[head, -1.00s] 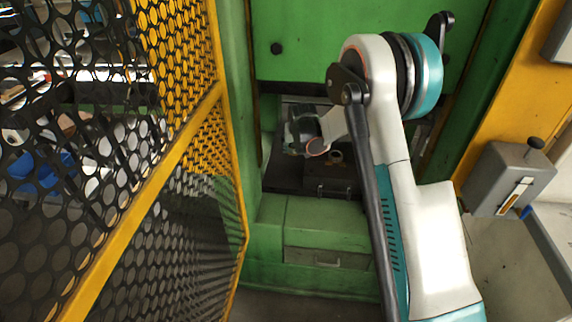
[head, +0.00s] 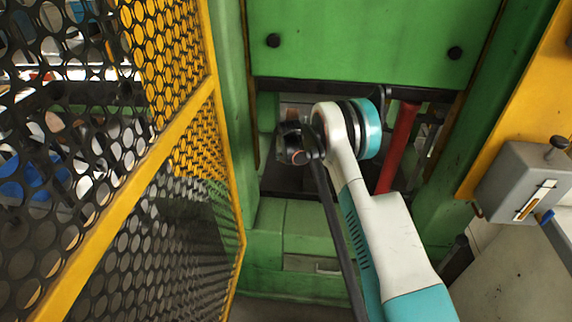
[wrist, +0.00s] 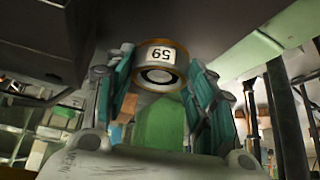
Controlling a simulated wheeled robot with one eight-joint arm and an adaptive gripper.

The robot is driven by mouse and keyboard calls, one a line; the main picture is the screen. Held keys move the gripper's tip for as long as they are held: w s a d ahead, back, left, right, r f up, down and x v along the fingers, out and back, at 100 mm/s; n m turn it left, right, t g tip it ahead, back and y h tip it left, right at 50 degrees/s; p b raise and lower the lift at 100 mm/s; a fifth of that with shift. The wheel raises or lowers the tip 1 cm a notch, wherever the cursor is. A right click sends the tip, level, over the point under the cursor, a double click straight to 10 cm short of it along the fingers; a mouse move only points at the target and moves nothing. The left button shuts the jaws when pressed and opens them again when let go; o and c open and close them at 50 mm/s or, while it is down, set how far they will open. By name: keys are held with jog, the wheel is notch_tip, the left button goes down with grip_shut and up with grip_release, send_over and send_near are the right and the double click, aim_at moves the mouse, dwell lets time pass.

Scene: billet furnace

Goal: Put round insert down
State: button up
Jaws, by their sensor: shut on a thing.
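The round insert (wrist: 160,62) is a short brassy cylinder with a dark-centred end and a white label reading 59, seen upside down in the wrist view. My gripper (wrist: 158,80) is shut on it, one finger on each side. In the head view my gripper (head: 293,150) is inside the opening of the green machine (head: 375,40), at its left part. The insert cannot be made out clearly there, because my arm and wrist cover most of that spot.
A yellow-framed mesh fence (head: 150,215) stands on the left. A red cylinder (head: 400,145) stands in the opening right of my arm. A grey control box (head: 525,182) is at the right. The green panel hangs above the opening, and dark structure lies close above my gripper in the wrist view.

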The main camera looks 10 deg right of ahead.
jog(key=shift+f+b, duration=0.65)
jog(key=shift+f, duration=1.3)
jog(key=shift+f, duration=0.2)
jog(key=o, duration=1.6)
jog(key=shift+r, duration=0.1)
jog(key=shift+s+r, duration=0.1)
jog(key=shift+r, duration=0.15)
jog(key=p+v, duration=0.3)
jog(key=v, duration=0.8)
jog(key=shift+s+r+p, duration=0.2)
jog(key=shift+r+p, duration=0.05)
jog(key=shift+p, duration=0.15)
